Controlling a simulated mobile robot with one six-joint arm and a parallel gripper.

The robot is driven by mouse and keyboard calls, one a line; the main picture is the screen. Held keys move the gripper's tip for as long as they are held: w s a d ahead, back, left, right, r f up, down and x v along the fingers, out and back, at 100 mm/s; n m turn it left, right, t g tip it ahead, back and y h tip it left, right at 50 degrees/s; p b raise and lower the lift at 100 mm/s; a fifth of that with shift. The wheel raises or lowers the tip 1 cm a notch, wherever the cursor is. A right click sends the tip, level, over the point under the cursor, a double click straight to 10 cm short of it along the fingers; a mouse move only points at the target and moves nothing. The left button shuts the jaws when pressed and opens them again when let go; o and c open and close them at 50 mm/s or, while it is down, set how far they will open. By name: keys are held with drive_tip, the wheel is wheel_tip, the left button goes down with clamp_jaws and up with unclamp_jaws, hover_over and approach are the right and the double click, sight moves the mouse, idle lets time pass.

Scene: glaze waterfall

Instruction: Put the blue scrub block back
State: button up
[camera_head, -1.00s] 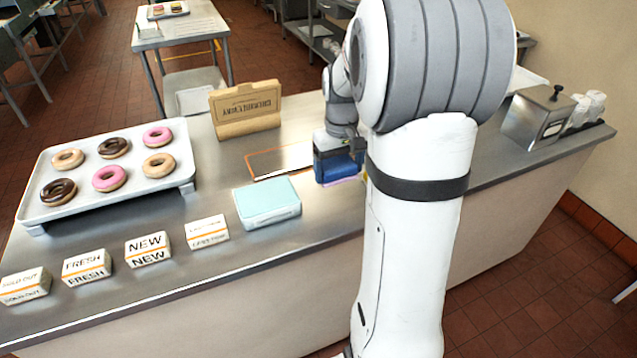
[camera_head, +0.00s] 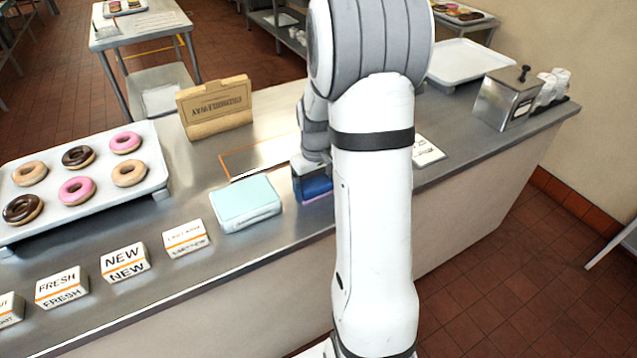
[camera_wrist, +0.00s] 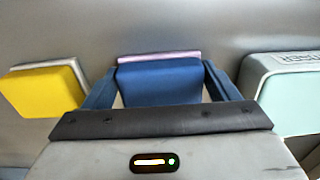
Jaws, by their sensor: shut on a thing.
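The blue scrub block (camera_head: 316,188) is low over the metal counter, right of the pale blue box (camera_head: 245,204). My gripper (camera_wrist: 161,72) is shut on it, with one finger on each side in the wrist view. The block's blue face (camera_wrist: 160,88) shows between the fingers, with a thin lilac layer along its far edge. In the head view my arm hides part of the gripper and block. I cannot tell whether the block touches the counter.
A yellow block (camera_wrist: 45,90) lies left of my gripper in the wrist view. An orange-outlined panel (camera_head: 262,157) and a tan folder (camera_head: 213,107) are behind. Sign blocks (camera_head: 125,262) line the front, and a donut tray (camera_head: 98,205) stands left. A white card (camera_head: 427,152) lies right of my arm.

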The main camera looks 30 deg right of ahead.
sight(316, 185)
drive_tip(key=o, duration=1)
drive_tip(key=shift+c, duration=0.2)
wheel_tip(316, 185, up, 12)
drive_tip(key=b, duration=0.1)
drive_tip(key=s+a+t, duration=0.1)
drive_tip(key=s+a, duration=0.5)
drive_tip(key=s, duration=0.3)
drive_tip(key=s+a+r+t, duration=0.1)
drive_tip(key=s+a+t, duration=0.1)
drive_tip(key=s+a, duration=0.5)
drive_tip(key=shift+s+a+r, duration=0.15)
drive_tip(key=shift+s, duration=0.95)
